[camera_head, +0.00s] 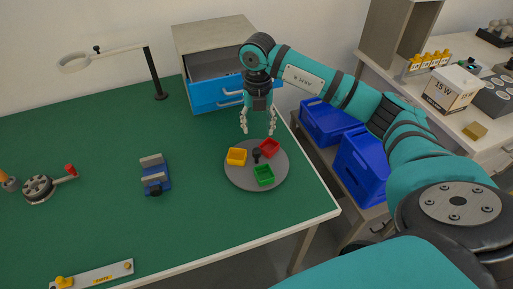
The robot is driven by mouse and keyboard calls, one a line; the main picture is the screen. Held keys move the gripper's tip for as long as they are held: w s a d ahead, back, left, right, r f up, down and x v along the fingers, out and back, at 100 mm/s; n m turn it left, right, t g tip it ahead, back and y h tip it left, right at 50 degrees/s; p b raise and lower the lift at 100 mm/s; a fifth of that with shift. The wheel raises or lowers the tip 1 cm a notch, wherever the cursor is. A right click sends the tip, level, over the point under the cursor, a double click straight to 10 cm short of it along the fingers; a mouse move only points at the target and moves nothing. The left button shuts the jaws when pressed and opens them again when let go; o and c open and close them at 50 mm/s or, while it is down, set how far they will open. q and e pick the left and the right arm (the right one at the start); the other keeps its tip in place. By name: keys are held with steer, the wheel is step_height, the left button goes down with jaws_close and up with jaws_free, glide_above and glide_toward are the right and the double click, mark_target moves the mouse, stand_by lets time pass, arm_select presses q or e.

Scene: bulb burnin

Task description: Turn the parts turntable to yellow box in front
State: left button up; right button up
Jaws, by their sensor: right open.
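The parts turntable (240,177) is a grey round plate near the right edge of the green table. It bears a yellow box (236,156) at its left, a red box (270,147) at its back right and a green box (263,175) at its front. A dark knob (256,155) stands at its middle. My right gripper (258,131) points down above the back part of the turntable, between the yellow and red boxes in the picture. It is open with nothing between its fingers. Whether its fingertips touch anything is hard to tell. My left gripper is not in view.
A drawer cabinet (210,42) with a blue drawer front stands behind the turntable. A blue vise (155,178), a lamp (155,75) and a crank device (40,188) are on the table. Blue bins (362,165) stand right of the table.

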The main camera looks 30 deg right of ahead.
mark_target(257, 150)
step_height(257, 150, down, 10)
steer(key=shift+w+f+p, duration=0.1)
steer(key=shift+w+p, duration=0.05)
steer(key=shift+p, duration=0.65)
steer(key=shift+f, duration=0.65)
steer(key=c, duration=0.8)
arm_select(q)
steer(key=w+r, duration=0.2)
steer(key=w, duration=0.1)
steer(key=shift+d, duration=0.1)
arm_select(e)
jaws_close()
